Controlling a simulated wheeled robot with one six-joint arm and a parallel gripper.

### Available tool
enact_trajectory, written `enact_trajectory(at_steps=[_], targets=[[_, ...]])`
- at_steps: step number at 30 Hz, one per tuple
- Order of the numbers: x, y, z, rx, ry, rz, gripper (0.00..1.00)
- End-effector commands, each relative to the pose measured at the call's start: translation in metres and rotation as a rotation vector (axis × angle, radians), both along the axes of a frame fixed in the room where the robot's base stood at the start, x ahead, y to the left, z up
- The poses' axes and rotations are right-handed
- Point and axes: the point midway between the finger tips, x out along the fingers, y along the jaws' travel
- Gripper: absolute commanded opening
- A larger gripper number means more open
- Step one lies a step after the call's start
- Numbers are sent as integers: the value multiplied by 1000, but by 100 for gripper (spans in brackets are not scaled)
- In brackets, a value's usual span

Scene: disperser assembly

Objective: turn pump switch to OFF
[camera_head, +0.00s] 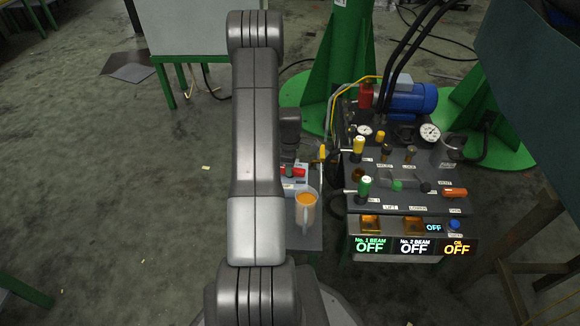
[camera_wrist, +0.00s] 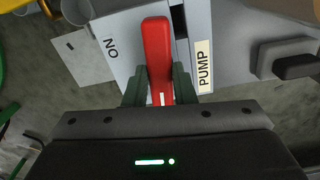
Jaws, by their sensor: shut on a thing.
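The pump switch has a red handle (camera_wrist: 157,45) on a light grey box (camera_wrist: 128,62). A "PUMP" label (camera_wrist: 203,66) is right of the handle and an "ON" label (camera_wrist: 111,47) is left of it in the wrist view. No "OFF" label for this switch is readable. My gripper (camera_wrist: 159,88) is shut on the handle, with one green finger on each side of its near end. In the head view, the red handle (camera_head: 298,172) shows small beside my gripper (camera_head: 289,170), partly hidden by my arm.
A cup of orange liquid (camera_head: 306,208) stands close to the switch box. To the right is a control panel (camera_head: 405,200) with several levers, gauges and lit "OFF" displays (camera_head: 413,246). A blue motor (camera_head: 411,101) and green posts stand behind. Open floor lies left.

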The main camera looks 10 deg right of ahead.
Motion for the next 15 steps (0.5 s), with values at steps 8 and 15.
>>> enact_trajectory(at_steps=[8,15], targets=[[0,0,1,0,-1,116,1],[0,0,1,0,-1,151,1]])
